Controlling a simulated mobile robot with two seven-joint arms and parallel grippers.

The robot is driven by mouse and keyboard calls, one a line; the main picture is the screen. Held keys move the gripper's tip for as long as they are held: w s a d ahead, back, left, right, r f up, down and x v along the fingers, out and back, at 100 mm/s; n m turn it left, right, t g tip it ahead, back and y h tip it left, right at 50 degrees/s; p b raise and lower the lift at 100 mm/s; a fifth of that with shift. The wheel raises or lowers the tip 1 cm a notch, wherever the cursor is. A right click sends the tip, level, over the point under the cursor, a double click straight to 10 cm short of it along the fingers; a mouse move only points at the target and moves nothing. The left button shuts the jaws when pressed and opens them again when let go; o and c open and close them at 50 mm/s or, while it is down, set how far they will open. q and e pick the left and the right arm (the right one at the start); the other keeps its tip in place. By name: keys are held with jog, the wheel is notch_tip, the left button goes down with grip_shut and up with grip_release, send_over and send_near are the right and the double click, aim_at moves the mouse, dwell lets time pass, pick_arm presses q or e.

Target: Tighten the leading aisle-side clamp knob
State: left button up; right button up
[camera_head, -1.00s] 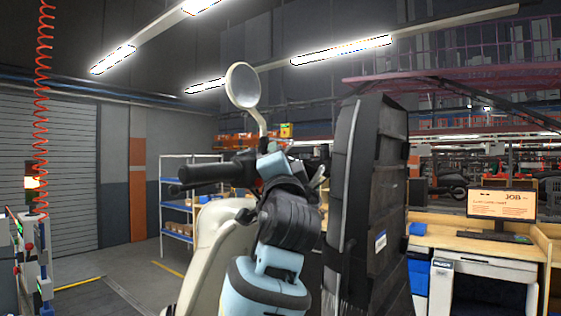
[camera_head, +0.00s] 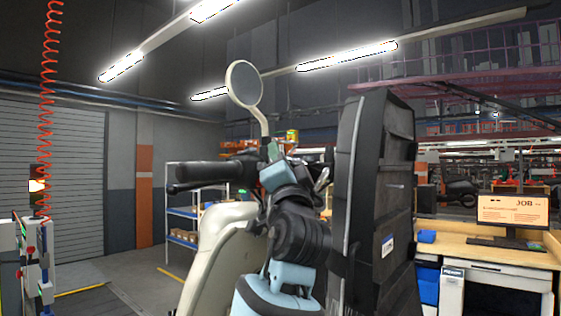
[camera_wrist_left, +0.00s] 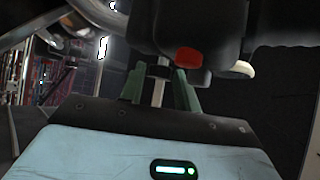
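A scooter stands upright in front of me in the head view, with a black handlebar grip (camera_head: 205,172), a round mirror (camera_head: 244,83) and a cream front body (camera_head: 212,245). My left gripper (camera_head: 273,150) is at the handlebar, by the foot of the mirror stem. In the left wrist view its green fingers (camera_wrist_left: 160,88) stand either side of a thin metal rod (camera_wrist_left: 158,92), with narrow gaps showing. Black handlebar housing with a red button (camera_wrist_left: 189,57) is just beyond. I cannot make out the clamp knob. My right gripper is out of view.
A tall dark panel (camera_head: 375,190) stands close to the right of my left arm. A wooden desk (camera_head: 490,252) with a monitor (camera_head: 513,210) is further right. Blue shelving (camera_head: 182,213) stands behind the scooter. A post with buttons (camera_head: 35,255) is at the left.

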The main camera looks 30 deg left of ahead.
pick_arm(q)
jog(key=shift+o, duration=0.3)
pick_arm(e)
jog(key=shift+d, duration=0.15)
pick_arm(q)
jog(key=shift+d, duration=0.1)
jog(key=b+v, duration=0.1)
jog(key=v, duration=0.6)
jog(key=shift+s+f, duration=0.25)
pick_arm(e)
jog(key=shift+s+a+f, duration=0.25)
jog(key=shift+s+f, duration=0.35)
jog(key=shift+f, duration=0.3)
pick_arm(q)
jog(key=shift+d, duration=0.1)
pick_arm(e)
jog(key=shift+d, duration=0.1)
